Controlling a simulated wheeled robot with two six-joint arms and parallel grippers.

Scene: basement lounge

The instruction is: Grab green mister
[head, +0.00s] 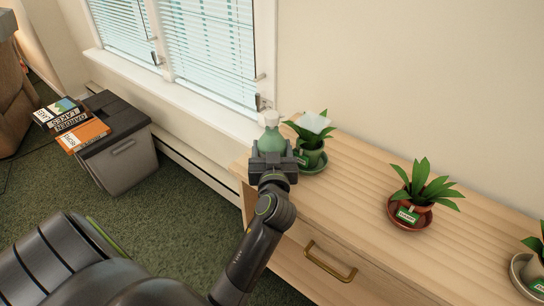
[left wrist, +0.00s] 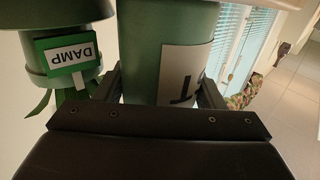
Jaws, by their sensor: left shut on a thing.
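The green mister (head: 271,137) stands upright near the left end of the wooden dresser top, with a pale cap on it. In the left wrist view its green body (left wrist: 145,50) fills the middle, with a white label partly in view. My left gripper (head: 271,160) is shut on the mister, one finger on each side of its body. The gripper hides the mister's lower part in the head view, so I cannot tell whether its base touches the dresser. My right gripper is in neither view.
A potted plant in a green pot (head: 311,158) stands close to the mister's right; its DAMP tag (left wrist: 72,58) shows in the wrist view. Another plant (head: 424,187) sits mid-dresser (head: 360,200), and a third is at the right edge. A grey bin (head: 122,160) with books stands left on green carpet.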

